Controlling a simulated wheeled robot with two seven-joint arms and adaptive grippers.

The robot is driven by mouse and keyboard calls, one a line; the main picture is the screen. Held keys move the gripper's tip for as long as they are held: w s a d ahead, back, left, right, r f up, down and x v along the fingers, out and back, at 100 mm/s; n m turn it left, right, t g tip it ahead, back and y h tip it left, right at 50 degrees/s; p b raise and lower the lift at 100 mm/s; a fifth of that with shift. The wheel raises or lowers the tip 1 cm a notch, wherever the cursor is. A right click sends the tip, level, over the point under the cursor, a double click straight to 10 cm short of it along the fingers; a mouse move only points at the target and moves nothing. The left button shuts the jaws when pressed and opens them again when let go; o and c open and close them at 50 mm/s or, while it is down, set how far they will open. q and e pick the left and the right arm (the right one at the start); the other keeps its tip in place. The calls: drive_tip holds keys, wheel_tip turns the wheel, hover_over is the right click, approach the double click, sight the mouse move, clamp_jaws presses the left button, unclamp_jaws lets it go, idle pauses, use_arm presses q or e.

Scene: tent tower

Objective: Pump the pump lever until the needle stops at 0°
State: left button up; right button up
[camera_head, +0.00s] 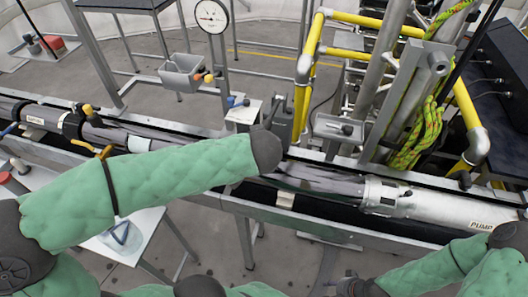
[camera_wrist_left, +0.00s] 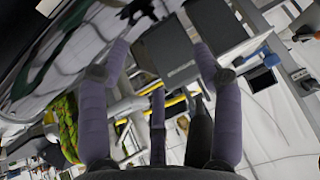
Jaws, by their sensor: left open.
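A round white gauge (camera_head: 212,16) stands on a post at the top of the head view; its needle is too small to read. A pale pipe at the lower right carries the label PUMP (camera_head: 482,225). I cannot pick out the pump lever with certainty. My left arm crosses the head view and ends in a dark joint over the long pipe; its gripper is not clear there. In the left wrist view my left gripper (camera_wrist_left: 161,62) is open, with purple-grey fingers spread. Nothing is clearly held. My right gripper (camera_head: 358,286) is dark and partly cut off at the bottom edge.
A long dark pipe (camera_head: 320,180) runs across the frame in a metal trough. Yellow pipes (camera_head: 307,62) and a green rope (camera_head: 408,145) stand behind it at the right. A grey bin (camera_head: 183,73) hangs near the gauge post. A white table (camera_head: 130,232) lies at lower left.

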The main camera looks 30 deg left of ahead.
use_arm(q)
drive_tip(key=v, duration=1.2)
drive_tip(key=shift+f, duration=0.1)
